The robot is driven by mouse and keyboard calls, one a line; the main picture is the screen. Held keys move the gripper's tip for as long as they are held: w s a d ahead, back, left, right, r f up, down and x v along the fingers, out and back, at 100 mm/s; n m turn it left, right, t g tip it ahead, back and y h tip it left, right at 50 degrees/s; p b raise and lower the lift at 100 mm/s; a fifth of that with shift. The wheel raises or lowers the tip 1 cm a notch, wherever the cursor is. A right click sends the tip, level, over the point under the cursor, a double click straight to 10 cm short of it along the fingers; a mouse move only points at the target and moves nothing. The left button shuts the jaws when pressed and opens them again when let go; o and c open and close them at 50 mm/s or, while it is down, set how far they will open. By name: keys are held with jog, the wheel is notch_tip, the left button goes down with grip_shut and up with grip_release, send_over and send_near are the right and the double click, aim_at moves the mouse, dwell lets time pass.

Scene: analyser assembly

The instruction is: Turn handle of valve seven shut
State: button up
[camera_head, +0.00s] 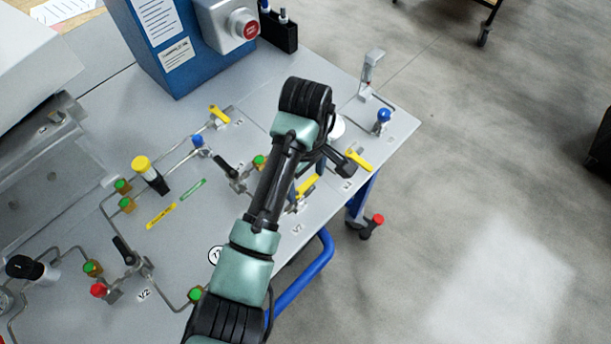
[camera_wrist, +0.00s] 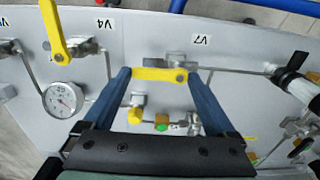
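The yellow handle of valve seven (camera_wrist: 158,75) shows in the wrist view just below the V7 label (camera_wrist: 201,39). It lies crosswise, along the pipe line, between my fingertips. My gripper (camera_wrist: 158,76) is open, with one blue finger near each end of the handle. I cannot tell whether either fingertip touches it. In the head view the yellow handle (camera_head: 307,186) is partly hidden by my arm, and my fingers are mostly hidden.
Another yellow handle (camera_wrist: 52,30) at V4 and a round gauge (camera_wrist: 63,99) are at the left in the wrist view. A blue rail (camera_head: 305,275) runs along the table edge. A blue box (camera_head: 178,50) with a red button (camera_head: 244,24) stands at the back.

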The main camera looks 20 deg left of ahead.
jog(key=c, duration=0.3)
jog(key=shift+r+p, duration=0.1)
jog(key=shift+p, duration=0.35)
jog(key=m+p, duration=0.3)
jog(key=shift+s+d+r+p, duration=0.2)
jog(key=shift+d+p, duration=0.1)
jog(key=shift+d, duration=0.05)
jog(key=m+p, duration=0.3)
jog(key=s+m+p, duration=0.1)
jog(key=m, duration=0.1)
jog(key=shift+d+f+p, duration=0.1)
jog(key=shift+d+p, duration=0.25)
jog(key=shift+d, duration=0.05)
jog(key=m+p, duration=0.1)
jog(key=m, duration=0.2)
jog(key=s+m+p, duration=0.1)
jog(key=m+p, duration=0.1)
jog(key=shift+d+m, duration=0.1)
jog(key=shift+m, duration=0.3)
jog(key=shift+s+f+m+p, duration=0.1)
jog(key=shift+s+m+p, duration=0.1)
jog(key=shift+m+p, duration=0.65)
jog(key=shift+s+f+m+p, duration=0.1)
jog(key=shift+s+m+p, duration=0.2)
jog(key=shift+m, duration=0.95)
jog(key=shift+w, duration=0.1)
jog(key=o, duration=1)
